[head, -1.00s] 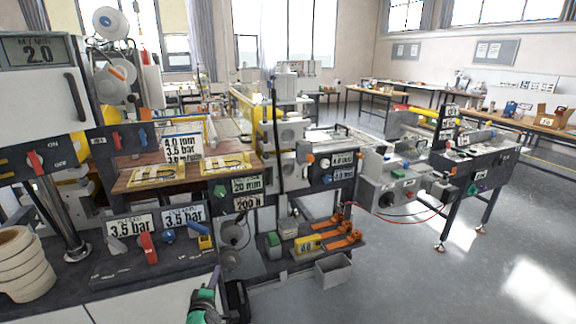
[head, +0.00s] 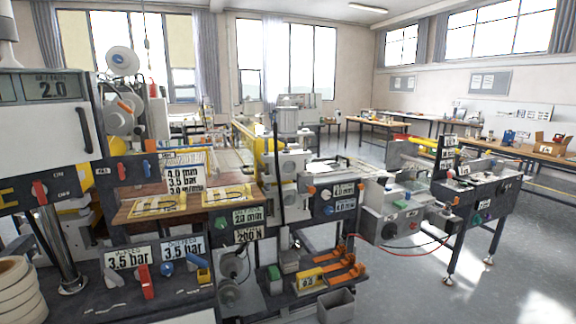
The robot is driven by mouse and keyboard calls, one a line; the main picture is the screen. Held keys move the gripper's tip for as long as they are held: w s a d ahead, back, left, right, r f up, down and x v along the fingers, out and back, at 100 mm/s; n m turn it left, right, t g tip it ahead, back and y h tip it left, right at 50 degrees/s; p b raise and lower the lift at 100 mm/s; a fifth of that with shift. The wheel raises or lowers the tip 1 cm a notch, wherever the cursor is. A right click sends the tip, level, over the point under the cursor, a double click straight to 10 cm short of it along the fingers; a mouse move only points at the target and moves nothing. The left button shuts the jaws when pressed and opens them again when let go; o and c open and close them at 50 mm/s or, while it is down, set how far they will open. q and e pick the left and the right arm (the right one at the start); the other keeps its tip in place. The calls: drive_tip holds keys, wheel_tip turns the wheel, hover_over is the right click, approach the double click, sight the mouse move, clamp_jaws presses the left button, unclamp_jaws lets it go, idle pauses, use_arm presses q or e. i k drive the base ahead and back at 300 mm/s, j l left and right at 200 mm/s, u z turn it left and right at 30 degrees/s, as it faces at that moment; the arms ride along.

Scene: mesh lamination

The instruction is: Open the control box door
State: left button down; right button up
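The control box (head: 40,130) is a white box with a dark frame at the left edge of the head view. A display reading 2.0 (head: 52,88) is at its top. Its white door looks shut, with a dark vertical bar handle (head: 84,130) near the right edge. Below it is a dark panel with a red ON/OFF switch (head: 40,190). The left part of the box is cut off by the picture edge. Neither gripper is in view.
Below the box, a dark bench panel (head: 120,290) carries a red lever (head: 146,282), a blue knob (head: 166,269) and pressure signs. A stack of pale rings (head: 18,295) stands at the lower left. The laminating machine runs right. Grey floor (head: 400,290) is open at the lower right.

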sight(34, 138)
drive_tip(key=u, duration=1.6)
drive_tip(key=i+j, duration=0.15)
drive_tip(key=j, duration=0.25)
drive_tip(key=i+j, duration=0.1)
drive_tip(key=j, duration=0.3)
